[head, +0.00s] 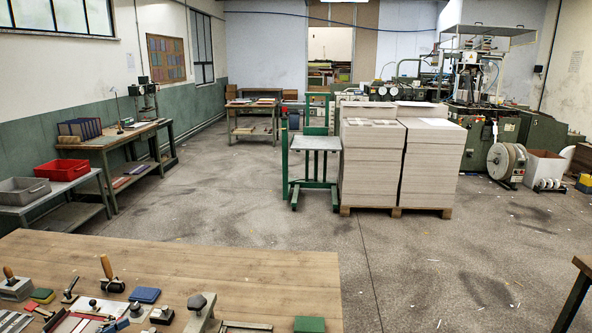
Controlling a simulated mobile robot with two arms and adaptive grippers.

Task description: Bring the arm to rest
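Neither of my arms nor grippers shows in the head view. Tall stacks of greyboard (371,165) stand on a wooden pallet (408,211) in the middle of the room. A green lift trolley (316,144) with a pale flat top stands just left of the stacks. A large green machine (482,130) stands behind them at the right.
A wooden bench (220,262) with tools and small boxes fills the near left. Red (62,170) and grey (21,191) trays sit on a side table. Another table corner (582,264) shows at the right edge. The floor (240,195) between is open.

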